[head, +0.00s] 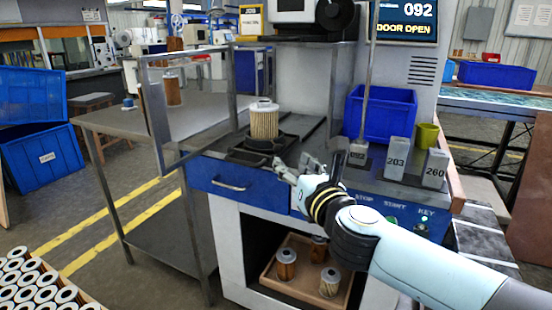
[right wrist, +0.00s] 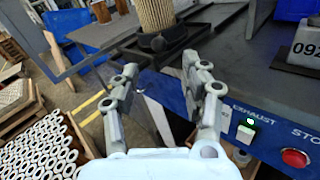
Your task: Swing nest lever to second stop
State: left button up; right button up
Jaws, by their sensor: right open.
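A pale pleated filter cartridge (head: 264,122) stands upright in a dark nest (head: 258,146) on the machine's bench, above the blue drawer front. In the right wrist view the cartridge (right wrist: 154,14) and the dark nest (right wrist: 185,45) are just beyond my fingertips. A dark round knob (right wrist: 158,44) shows at the nest's near side; I cannot tell whether it is the lever's end, or which stop the lever is at. My right gripper (head: 298,168) is open and empty at the bench's front edge; its spread fingers also show in the wrist view (right wrist: 160,68). My left gripper is out of view.
Grey numbered blocks (head: 396,158), a blue bin (head: 380,114) and a yellow-green cup (head: 427,136) stand right of the nest. A metal frame post (head: 155,118) stands to its left. Panel buttons (right wrist: 246,130) lie below the bench edge. The display reads DOOR OPEN.

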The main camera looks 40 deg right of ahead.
aim_at(279, 151)
jog(key=x, duration=1)
jog(key=shift+w+r, duration=0.15)
grip_shut()
